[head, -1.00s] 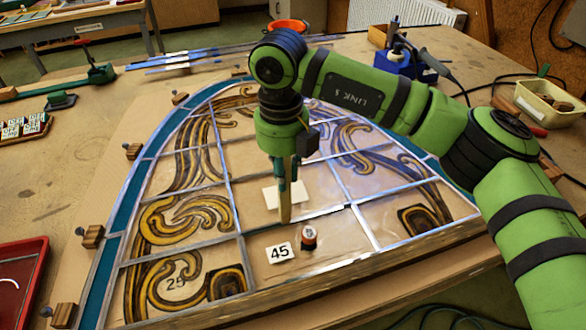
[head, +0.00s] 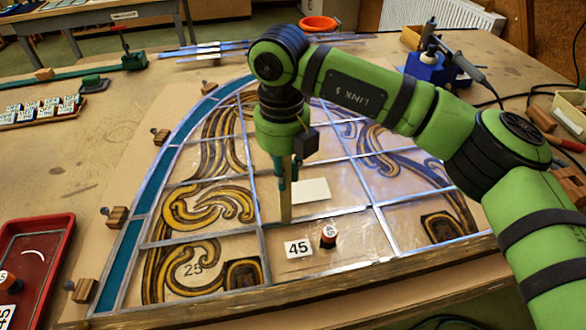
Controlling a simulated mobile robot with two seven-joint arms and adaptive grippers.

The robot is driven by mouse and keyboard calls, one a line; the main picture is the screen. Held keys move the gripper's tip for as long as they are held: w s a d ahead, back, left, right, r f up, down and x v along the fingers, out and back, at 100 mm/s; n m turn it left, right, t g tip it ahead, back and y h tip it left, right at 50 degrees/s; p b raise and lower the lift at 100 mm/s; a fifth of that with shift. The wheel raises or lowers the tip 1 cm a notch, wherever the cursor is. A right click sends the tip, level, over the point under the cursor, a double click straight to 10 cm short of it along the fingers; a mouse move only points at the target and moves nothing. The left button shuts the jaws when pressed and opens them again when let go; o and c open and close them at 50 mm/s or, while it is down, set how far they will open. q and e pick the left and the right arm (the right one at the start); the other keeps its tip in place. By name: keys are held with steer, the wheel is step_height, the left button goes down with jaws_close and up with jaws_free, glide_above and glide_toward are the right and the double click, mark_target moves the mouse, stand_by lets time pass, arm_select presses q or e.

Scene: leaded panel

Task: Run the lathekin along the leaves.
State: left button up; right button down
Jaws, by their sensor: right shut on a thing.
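My right gripper (head: 287,172) points down over the middle of the leaded panel and is shut on the lathekin (head: 286,207), a flat tan wooden strip held upright. Its lower tip is at the horizontal lead came (head: 318,217) above the pane with the 45 label, a little right of a lead junction. I cannot tell whether the tip presses on the lead. The arched panel (head: 130,262) has a teal border and brown and gold scroll-painted panes between grey lead strips. My left gripper is not in view.
A white 45 label (head: 298,249) and a small round-topped piece (head: 328,236) sit on the panel in front of the lathekin. A blank card (head: 311,190) lies behind. Wooden blocks (head: 116,217) line the panel's edge. A red tray (head: 58,243) is at left.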

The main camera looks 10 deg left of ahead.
steer(key=a, duration=0.1)
steer(key=s+a, duration=0.1)
steer(key=a, duration=0.3)
steer(key=shift+s, duration=0.35)
stand_by(0.5)
step_height(320, 180, up, 5)
steer(key=p, duration=0.2)
steer(key=shift+p, duration=0.3)
stand_by(1.1)
